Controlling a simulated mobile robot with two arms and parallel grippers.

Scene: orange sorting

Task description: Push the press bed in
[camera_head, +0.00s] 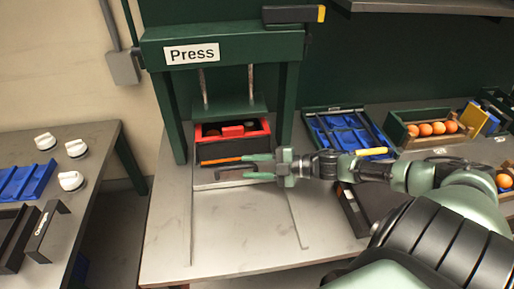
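The green press (225,45), labelled "Press", stands at the back of the metal table. Its bed (207,184) is a grey slab low at the front of the press, with an orange strip and a dark bar along it. A red tray (262,124) with dark contents sits behind, under the press plate. My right gripper (250,167) reaches in from the right, pointing left. Its two green fingers are apart with nothing seen between them. They are at the front of the bed; I cannot tell whether they touch it. My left gripper is not in view.
A blue rack (317,129) and a wooden crate (393,127) of oranges are on the right. A dark bar-like object (353,211) lies below my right forearm. A side table (100,140) with white knobs is on the left. The table front is clear.

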